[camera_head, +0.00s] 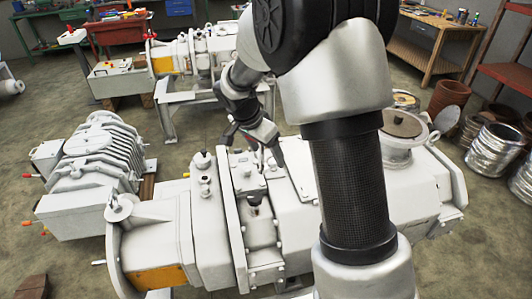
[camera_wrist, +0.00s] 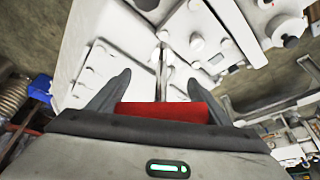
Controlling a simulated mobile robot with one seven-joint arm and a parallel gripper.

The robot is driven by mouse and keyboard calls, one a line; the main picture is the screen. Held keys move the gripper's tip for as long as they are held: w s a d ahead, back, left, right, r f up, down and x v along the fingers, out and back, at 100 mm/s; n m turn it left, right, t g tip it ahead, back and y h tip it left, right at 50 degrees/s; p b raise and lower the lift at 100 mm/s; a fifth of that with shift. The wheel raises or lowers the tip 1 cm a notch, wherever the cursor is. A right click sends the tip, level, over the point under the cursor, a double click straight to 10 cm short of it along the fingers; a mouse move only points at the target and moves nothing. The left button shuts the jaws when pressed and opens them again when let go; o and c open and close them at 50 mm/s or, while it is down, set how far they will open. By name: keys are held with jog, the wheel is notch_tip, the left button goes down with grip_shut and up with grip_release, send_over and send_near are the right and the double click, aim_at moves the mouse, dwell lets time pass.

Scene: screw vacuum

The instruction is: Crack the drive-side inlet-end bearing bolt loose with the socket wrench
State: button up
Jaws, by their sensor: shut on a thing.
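The white screw vacuum pump (camera_head: 345,195) fills the middle of the head view, and its housing shows in the wrist view (camera_wrist: 110,60). My gripper (camera_head: 258,140) is over the raised blocks near its middle. In the wrist view my gripper (camera_wrist: 161,80) is shut on a red piece (camera_wrist: 165,110), which seems to be the socket wrench's handle. A thin metal shaft (camera_wrist: 163,72) shows beyond it, close to several pale round bolt heads (camera_wrist: 197,42). I cannot tell which bolt is the drive-side inlet-end one, nor whether the socket sits on any; the wrench's far end is unclear.
A ribbed white machine (camera_head: 100,160) stands on the floor at left. Another pump (camera_head: 200,50) sits on a stand behind. A wooden workbench (camera_head: 430,45) and metal drums (camera_head: 495,150) are at right. My own arm hides part of the pump.

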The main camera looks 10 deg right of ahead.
aim_at(266, 165)
jog(key=shift+f+b, duration=2.35)
jog(key=shift+b, duration=0.05)
jog(key=shift+b, duration=0.65)
jog(key=shift+f+b, duration=0.65)
jog(key=shift+f, duration=0.05)
